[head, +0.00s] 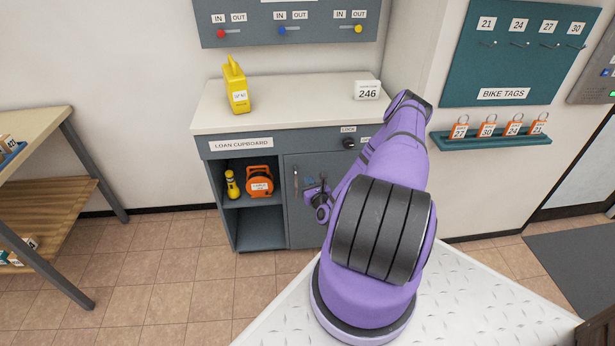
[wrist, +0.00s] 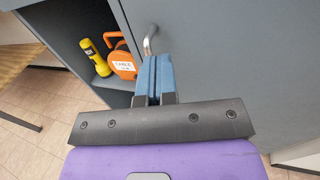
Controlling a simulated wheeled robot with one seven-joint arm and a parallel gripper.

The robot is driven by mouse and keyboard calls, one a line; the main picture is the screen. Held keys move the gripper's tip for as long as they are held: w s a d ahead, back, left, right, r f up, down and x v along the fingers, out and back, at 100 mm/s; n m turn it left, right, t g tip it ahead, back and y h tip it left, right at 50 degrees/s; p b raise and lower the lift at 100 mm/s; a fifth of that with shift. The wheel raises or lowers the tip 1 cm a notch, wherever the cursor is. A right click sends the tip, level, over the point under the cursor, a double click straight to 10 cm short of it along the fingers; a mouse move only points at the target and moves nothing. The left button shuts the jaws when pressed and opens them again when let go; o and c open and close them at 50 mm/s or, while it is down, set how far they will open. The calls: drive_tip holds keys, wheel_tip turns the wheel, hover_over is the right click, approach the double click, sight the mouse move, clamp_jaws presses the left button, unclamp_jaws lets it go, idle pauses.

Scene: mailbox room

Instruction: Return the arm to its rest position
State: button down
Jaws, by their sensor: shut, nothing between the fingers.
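My purple arm reaches forward and down toward the loan cupboard (head: 221,229). My gripper (wrist: 153,62) has its two blue fingers together, with nothing between them. In the wrist view the fingertips are just below the metal handle (wrist: 149,36) of the grey cupboard door (wrist: 220,60); whether they touch it I cannot tell. The door looks shut in the head view, and its handle (head: 296,180) shows left of my gripper (head: 311,184). My arm covers part of the door's right side.
The open shelf left of the door holds a yellow torch (head: 232,184) and an orange cable reel (head: 260,181).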

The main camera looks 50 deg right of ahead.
drive_tip(key=shift+s+a, duration=1.7)
drive_tip(key=shift+s, duration=0.15)
